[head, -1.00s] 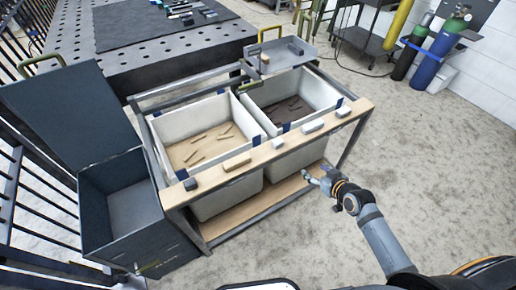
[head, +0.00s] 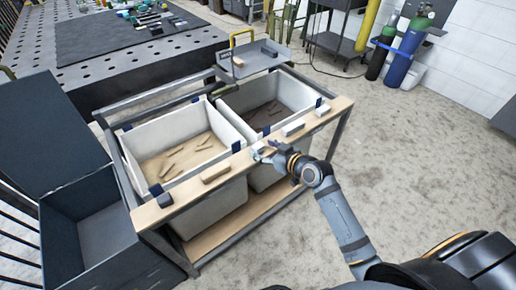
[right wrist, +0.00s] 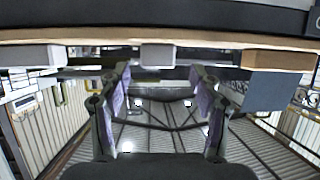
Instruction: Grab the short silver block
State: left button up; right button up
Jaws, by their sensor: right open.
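The short silver block (head: 258,149) sits on the wooden front rail (head: 240,160), partly hidden by my right gripper (head: 264,152). In the right wrist view the block (right wrist: 158,54) is light grey, centred just beyond the fingertips and below the rail edge as pictured. My right gripper there (right wrist: 160,80) is open, with its two purple-padded fingers apart and nothing between them. The block lines up with the gap between the fingers. My left gripper is not in view.
Two white bins (head: 228,130) with loose pieces stand behind the rail. An open dark box (head: 100,240) is at left.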

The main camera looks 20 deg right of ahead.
aim_at(259, 146)
jog(key=x, duration=0.4)
jog(key=shift+w+d, duration=0.1)
jog(key=c, duration=1.3)
